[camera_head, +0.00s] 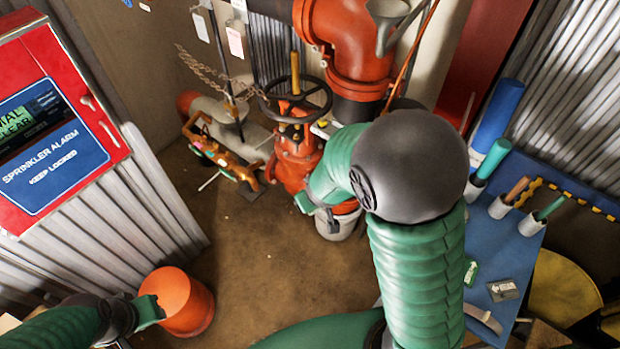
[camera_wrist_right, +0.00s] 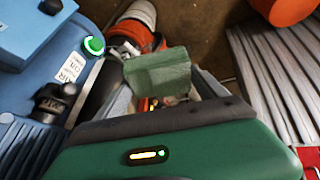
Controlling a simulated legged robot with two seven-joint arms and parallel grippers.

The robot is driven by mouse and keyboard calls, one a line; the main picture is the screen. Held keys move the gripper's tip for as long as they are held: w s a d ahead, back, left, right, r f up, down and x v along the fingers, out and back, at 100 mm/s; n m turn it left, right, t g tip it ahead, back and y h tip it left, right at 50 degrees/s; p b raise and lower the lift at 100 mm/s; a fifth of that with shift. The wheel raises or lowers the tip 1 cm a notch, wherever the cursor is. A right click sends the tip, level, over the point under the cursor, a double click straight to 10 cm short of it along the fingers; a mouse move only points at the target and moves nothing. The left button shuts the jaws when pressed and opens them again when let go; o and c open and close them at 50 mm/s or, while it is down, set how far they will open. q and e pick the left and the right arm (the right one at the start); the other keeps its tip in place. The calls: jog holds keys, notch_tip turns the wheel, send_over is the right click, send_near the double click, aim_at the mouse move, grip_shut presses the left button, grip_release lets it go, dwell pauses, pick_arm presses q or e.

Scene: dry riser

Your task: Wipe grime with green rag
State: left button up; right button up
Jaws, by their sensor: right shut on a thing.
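In the right wrist view a green rag (camera_wrist_right: 158,70), flat and squarish, sits between the fingertips of my right gripper (camera_wrist_right: 160,92), which is shut on it. The rag is mostly hidden there by my own arm. My left gripper (camera_head: 148,312) is low at the left, in front of or against an orange bucket (camera_head: 187,302); its jaws are not clear. I cannot make out a distinct patch of grime.
A red sprinkler alarm box (camera_head: 60,120) is at the left. Orange piping (camera_head: 350,50) and a chained black handwheel (camera_head: 296,98) are at the back. A blue bench (camera_head: 515,255) with tubes in holders stands at the right. The brown floor (camera_head: 265,255) between is clear.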

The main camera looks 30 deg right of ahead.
jog(key=w+d+f+n+t+h+b, duration=0.4)
jog(key=w+f+h+b, duration=0.45)
jog(key=b, duration=0.75)
pick_arm(q)
jog(key=s+b+x, duration=0.2)
jog(key=b+x, duration=0.1)
jog(key=x, duration=0.8)
jog(key=s+f+b+x, duration=0.1)
jog(key=s+b+x, duration=0.1)
jog(key=x, duration=1)
jog(key=shift+s+b, duration=0.4)
jog(key=shift+s, duration=0.2)
pick_arm(e)
jog(key=w+d+r+t+h, duration=0.1)
jog(key=w+d+t+h, duration=0.2)
jog(key=d, duration=0.3)
jog(key=shift+w+d+r+t, duration=0.2)
jog(key=shift+w+t, duration=0.3)
jog(key=shift+w, duration=0.25)
